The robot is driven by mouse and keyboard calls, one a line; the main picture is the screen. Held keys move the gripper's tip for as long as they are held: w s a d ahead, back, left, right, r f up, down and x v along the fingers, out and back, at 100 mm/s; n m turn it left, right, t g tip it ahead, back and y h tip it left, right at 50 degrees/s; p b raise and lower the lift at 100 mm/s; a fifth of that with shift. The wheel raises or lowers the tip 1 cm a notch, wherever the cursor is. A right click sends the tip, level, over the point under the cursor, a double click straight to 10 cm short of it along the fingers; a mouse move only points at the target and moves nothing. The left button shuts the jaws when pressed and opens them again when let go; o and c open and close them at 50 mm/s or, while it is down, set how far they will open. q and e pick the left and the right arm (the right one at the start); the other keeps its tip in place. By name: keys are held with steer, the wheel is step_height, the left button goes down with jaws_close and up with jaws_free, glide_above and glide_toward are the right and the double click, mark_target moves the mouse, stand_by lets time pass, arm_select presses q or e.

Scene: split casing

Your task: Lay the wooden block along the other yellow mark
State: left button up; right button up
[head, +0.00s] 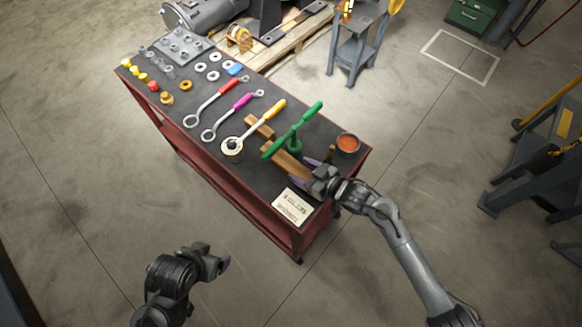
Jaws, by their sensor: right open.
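A brown wooden block (288,165) lies on the dark top of the red workbench (218,107), partly hidden by a green T-handled tool (290,133). A second wooden piece (261,128) shows beyond the tool; I cannot tell whether it is the same block. My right gripper (304,172) is open at the near end of the block, its fingers apart on either side of that end. I cannot tell whether they touch it. My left gripper (221,263) is off the bench at the lower left, and its jaws are too unclear to read. I cannot make out any yellow mark.
A yellow-handled ratchet (268,116) lies left of the green tool. A tin of orange stuff (347,144) stands at the right corner, and a printed card (293,207) lies at the front edge. Wrenches, rings and small parts fill the bench's left half.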

mark_target(293, 166)
steer(key=shift+x, duration=1.95)
steer(key=c, duration=1)
steer(key=shift+r, duration=0.15)
